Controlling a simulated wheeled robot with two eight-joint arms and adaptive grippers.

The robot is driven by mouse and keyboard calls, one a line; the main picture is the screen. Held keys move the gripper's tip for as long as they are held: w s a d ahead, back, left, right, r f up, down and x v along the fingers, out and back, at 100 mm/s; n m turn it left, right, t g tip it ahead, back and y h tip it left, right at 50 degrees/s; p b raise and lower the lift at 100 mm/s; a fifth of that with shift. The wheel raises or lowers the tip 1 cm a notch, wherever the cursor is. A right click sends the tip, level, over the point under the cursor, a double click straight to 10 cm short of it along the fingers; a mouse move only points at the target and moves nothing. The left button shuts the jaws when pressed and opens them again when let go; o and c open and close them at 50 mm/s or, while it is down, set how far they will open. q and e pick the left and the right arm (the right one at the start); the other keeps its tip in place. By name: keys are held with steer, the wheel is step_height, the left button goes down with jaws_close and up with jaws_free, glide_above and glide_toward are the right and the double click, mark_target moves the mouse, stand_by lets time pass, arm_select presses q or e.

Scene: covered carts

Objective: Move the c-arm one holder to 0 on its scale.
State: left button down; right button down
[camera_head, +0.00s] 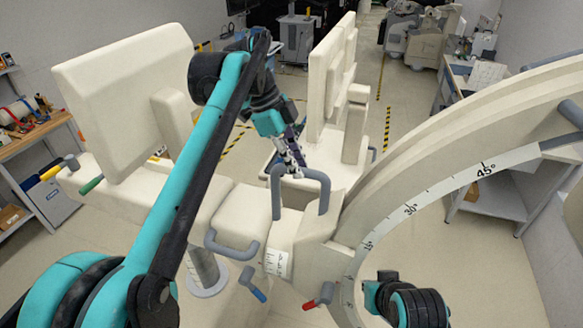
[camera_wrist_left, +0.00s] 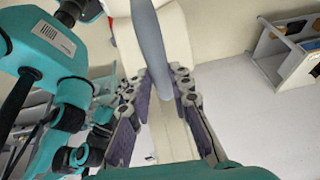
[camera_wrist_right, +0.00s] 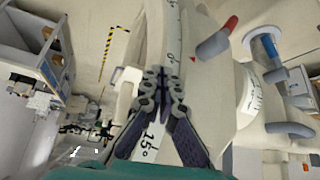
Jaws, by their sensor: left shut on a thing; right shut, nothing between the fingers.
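The c-arm holder (camera_head: 285,245) is a cream block at the lower end of the big c-arm arc (camera_head: 440,150), with a grey U-shaped handle (camera_head: 324,190) on top. My left gripper (camera_head: 290,166) is shut on this handle, which also shows between its fingers in the left wrist view (camera_wrist_left: 150,50). The arc's white scale (camera_head: 435,192) reads 15°, 30° and 45° upward. In the right wrist view, a small red mark (camera_wrist_right: 193,59) on the holder's edge lies close to the scale's 0. My right gripper (camera_wrist_right: 160,78) is shut and empty in front of the scale near 15°.
A red-tipped lever (camera_head: 320,296) and a blue-tipped lever (camera_head: 253,284) stick out below the holder. A grey side handle (camera_head: 230,245) is at its left. Covered cart panels (camera_head: 125,90) stand behind.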

arm_select(q)
steer(key=shift+w+d+f, duration=0.2)
steer(key=shift+w+f, duration=0.3)
steer(key=shift+w, duration=0.05)
steer(key=c, duration=1.8)
jaws_free()
steer(key=shift+w, duration=0.1)
steer(key=o, duration=0.4)
steer(key=shift+o, duration=0.2)
steer(key=shift+s+a+r, duration=0.15)
steer(key=shift+s+r, duration=0.05)
steer(key=shift+s, duration=0.45)
steer(key=shift+w, duration=0.2)
